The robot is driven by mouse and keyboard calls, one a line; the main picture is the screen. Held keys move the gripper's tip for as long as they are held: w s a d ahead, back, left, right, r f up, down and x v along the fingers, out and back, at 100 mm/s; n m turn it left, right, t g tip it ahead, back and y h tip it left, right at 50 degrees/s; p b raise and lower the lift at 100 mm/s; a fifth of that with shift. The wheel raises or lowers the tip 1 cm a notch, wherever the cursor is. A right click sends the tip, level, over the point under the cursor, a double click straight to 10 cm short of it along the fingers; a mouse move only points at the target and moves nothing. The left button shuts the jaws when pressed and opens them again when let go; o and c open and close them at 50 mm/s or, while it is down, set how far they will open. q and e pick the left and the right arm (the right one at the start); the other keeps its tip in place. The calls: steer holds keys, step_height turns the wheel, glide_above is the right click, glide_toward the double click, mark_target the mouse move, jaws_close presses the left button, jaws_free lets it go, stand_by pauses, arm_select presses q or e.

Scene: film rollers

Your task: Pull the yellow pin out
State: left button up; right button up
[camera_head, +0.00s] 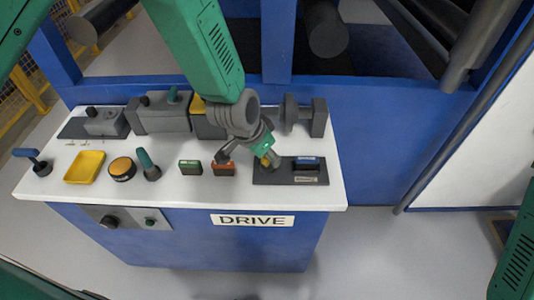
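A small yellow piece (274,160), seemingly the yellow pin, shows at the left part of a black base plate (262,178) on the white panel top. My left arm comes down from the top of the view. Its gripper (267,152) is right at the yellow piece and covers part of it. The fingers are small and overlap the piece, so I cannot tell whether they are closed on it or only beside it. My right gripper is out of view; only a green arm part shows at the lower right.
The white panel top (100,197) holds a yellow tray (85,167), a round orange button (122,169), a green-handled lever (148,165), green (190,168) and orange (222,169) blocks, and grey boxes (160,115) behind. A blue-topped black block (308,163) stands right of the yellow piece.

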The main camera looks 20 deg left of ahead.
arm_select(q)
steer(key=shift+r, duration=0.1)
steer(key=shift+s+r, duration=0.1)
steer(key=shift+r, duration=0.2)
steer(key=v, duration=1.1)
